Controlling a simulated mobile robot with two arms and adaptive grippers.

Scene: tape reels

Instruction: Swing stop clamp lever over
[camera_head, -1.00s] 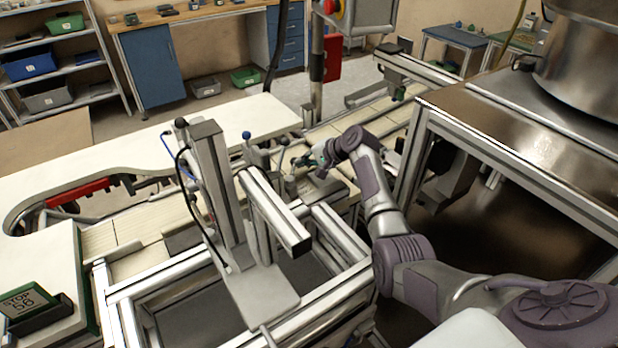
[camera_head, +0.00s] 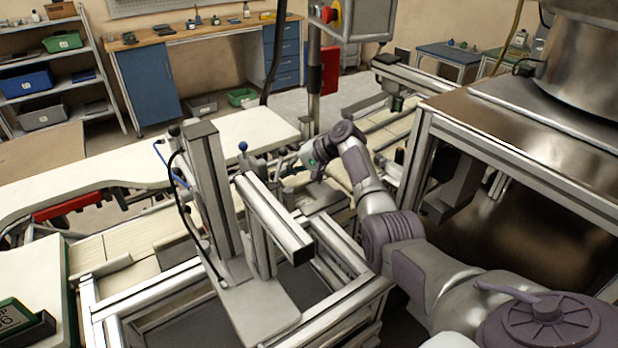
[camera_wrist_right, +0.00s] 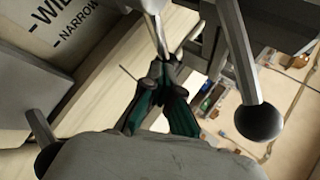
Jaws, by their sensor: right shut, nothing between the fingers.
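Slim metal levers stand on the conveyor fixture in the head view, one with a blue ball knob (camera_head: 243,146). My right gripper (camera_head: 300,162) is beside them, small and partly hidden by its own wrist. In the right wrist view my right gripper (camera_wrist_right: 165,68) is shut and empty, its dark green fingers meeting at a bright metal rod (camera_wrist_right: 157,32). Whether they touch the rod I cannot tell. A lever with a dark ball knob (camera_wrist_right: 259,122) stands right of the fingers. Which lever is the stop clamp's I cannot tell. My left gripper is not in view.
A plate marked NARROW (camera_wrist_right: 78,22) lies upper left in the wrist view. An upright metal column (camera_head: 211,190) and a horizontal beam (camera_head: 272,217) stand left of my right arm. A steel-topped machine (camera_head: 520,120) is close on the right.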

